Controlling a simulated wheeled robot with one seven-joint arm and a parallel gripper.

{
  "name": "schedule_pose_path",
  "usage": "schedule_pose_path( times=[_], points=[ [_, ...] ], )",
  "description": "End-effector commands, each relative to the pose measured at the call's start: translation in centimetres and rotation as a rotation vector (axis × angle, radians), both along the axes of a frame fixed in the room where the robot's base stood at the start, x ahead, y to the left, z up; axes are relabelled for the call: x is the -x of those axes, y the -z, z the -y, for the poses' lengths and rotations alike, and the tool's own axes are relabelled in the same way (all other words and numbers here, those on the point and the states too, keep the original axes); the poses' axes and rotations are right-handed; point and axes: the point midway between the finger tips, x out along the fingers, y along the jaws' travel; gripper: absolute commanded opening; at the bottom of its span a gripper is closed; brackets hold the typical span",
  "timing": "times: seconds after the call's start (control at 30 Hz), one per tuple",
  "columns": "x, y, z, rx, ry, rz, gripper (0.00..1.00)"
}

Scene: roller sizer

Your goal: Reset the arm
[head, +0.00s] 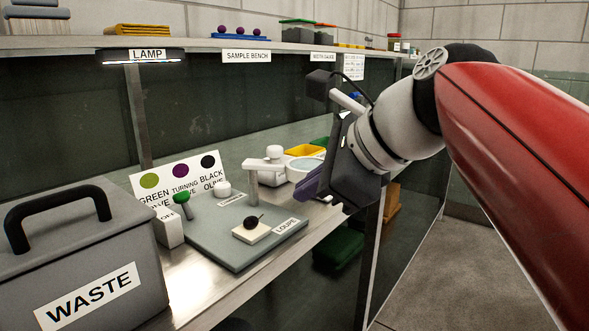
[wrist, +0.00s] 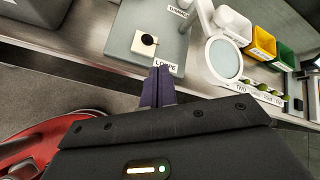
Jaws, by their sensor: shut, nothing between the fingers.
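My gripper (head: 312,187) is at the right of the bench in the head view, past the right side of the grey board. Its purple fingers are together and empty; they also show in the wrist view (wrist: 157,86), pointing toward the board's LOUPE label. My red and white arm reaches in from the right. A dark olive (head: 251,222) sits on a small white block on the grey board (head: 215,245). It also shows in the wrist view (wrist: 147,40), apart from the fingers.
The grey WASTE box (head: 85,260) stands at the front left. The GREEN, TURNING, BLACK colour card (head: 178,180) stands behind the board. A shelf (head: 200,44) runs above; open floor lies at the right.

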Motion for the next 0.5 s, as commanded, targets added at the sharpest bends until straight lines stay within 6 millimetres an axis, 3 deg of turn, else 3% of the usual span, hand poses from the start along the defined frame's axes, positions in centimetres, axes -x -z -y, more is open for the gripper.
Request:
schedule_pose_path(
  times=[0.17, 0.27, 0.5],
  points=[
    [1.5, 6.0, 2.8, 0.3, -0.161, 0.133, 0.0],
    [3.1, 10.7, 5.3, 0.547, -0.332, 0.22, 0.0],
    [7.6, 21.2, 10.7, 1.077, -0.883, 0.367, 0.0]
  ],
)
